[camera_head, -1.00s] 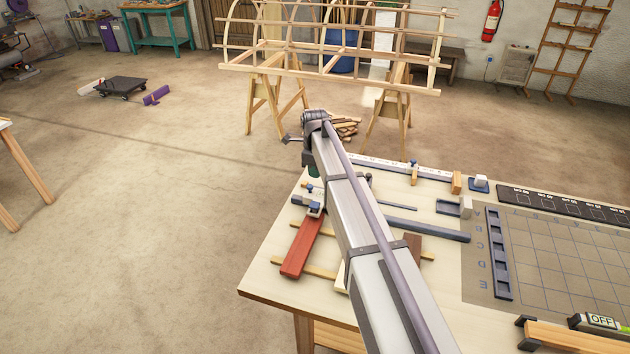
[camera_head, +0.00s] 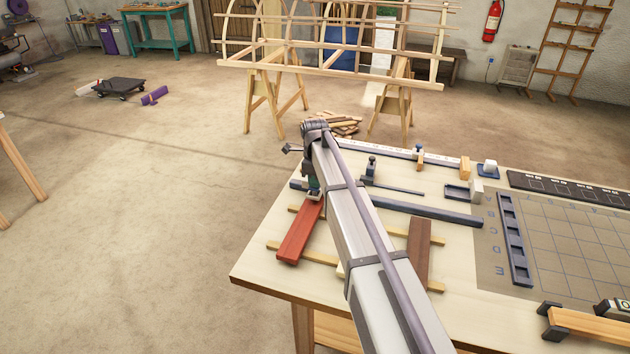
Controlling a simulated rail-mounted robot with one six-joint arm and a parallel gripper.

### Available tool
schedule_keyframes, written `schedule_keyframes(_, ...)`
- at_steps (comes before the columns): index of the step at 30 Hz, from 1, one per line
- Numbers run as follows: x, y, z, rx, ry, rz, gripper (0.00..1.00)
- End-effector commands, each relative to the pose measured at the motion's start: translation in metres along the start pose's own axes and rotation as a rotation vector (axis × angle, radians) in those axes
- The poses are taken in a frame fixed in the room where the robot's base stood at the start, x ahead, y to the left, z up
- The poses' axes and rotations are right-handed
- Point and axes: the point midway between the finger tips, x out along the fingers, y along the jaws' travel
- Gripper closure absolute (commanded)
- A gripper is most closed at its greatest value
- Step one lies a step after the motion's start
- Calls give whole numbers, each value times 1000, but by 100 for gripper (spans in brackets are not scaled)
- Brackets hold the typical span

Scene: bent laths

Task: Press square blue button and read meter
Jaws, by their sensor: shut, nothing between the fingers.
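My arm reaches over the workbench, and my gripper (camera_head: 314,190) hangs down at its far end, small and partly hidden by the wrist and link. It looks shut and empty, above or beside the far end of a red-brown lath (camera_head: 300,233). A small grey and white part shows there, mostly covered; I cannot tell whether it bears the square blue button, nor whether I touch it. A dark and white device (camera_head: 620,306), perhaps the meter, is cut off by the right edge; its reading cannot be read now.
The workbench (camera_head: 270,275) also bears a brown lath (camera_head: 419,250), a long dark bar (camera_head: 427,212), a slotted tray (camera_head: 514,240), a gridded mat (camera_head: 570,245) and a clamped wooden beam (camera_head: 590,327). A lath frame on trestles (camera_head: 265,95) stands behind.

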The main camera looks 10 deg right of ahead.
Motion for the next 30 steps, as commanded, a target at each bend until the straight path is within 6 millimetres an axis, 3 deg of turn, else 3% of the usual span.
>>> schedule_keyframes(4, 21, 0, 0, 0, 0, 0, 100)
schedule_keyframes(30, 19, 5, -2, 0, 1, 6, 100)
